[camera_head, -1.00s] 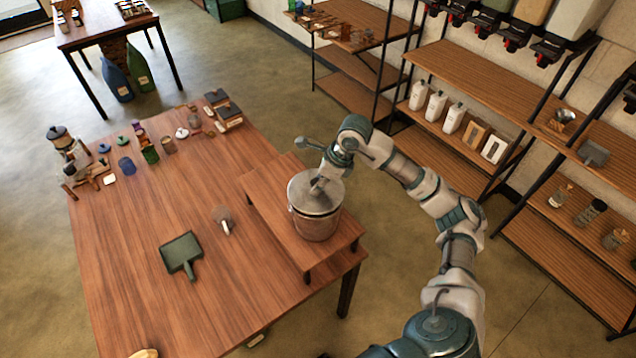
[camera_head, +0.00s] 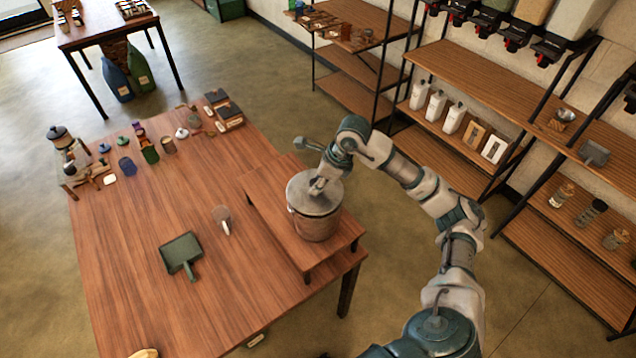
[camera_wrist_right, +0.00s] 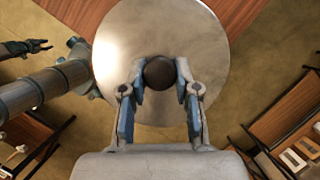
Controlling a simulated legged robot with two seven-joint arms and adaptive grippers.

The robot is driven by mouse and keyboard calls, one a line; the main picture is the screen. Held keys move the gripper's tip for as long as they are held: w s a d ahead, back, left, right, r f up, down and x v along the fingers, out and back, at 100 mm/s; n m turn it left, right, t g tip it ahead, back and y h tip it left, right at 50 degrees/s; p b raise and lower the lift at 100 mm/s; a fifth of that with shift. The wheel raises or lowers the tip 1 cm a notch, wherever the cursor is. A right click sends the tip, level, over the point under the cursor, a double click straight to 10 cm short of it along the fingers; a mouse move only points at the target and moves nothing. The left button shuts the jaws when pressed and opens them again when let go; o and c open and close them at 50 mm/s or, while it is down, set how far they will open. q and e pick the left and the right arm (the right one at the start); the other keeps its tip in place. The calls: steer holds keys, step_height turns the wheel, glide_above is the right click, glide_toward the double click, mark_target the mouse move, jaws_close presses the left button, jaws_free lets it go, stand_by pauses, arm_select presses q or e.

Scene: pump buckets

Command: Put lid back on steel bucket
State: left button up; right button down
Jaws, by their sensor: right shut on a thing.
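The steel bucket (camera_head: 316,229) stands upright on a low wooden riser at the right side of the table. Its round steel lid (camera_head: 301,196) lies over the bucket's mouth; I cannot tell whether it is fully seated. My right gripper (camera_head: 318,186) is above the lid. In the right wrist view, the right gripper (camera_wrist_right: 160,77) is shut on the lid's dark round knob (camera_wrist_right: 159,72), with a finger on each side. The lid (camera_wrist_right: 125,35) fills the middle of that view and hides the bucket below. My left gripper (camera_wrist_right: 40,46) shows at the left of the wrist view, empty, with fingers apart.
The wooden riser (camera_head: 262,205) stands on the table (camera_head: 130,260). A green dustpan (camera_head: 181,252) and a small round-headed item (camera_head: 222,217) lie left of it. Jars and small containers line the table's far edge. Shelves (camera_head: 470,165) stand at the right.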

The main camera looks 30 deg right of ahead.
steer(key=shift+d+f+b, duration=0.1)
steer(key=shift+f+b, duration=0.55)
steer(key=shift+f, duration=0.05)
stand_by(0.7)
steer(key=shift+c, duration=1.4)
jaws_free()
steer(key=shift+r, duration=0.1)
steer(key=shift+r+p, duration=2.55)
steer(key=shift+r, duration=0.9)
jaws_close()
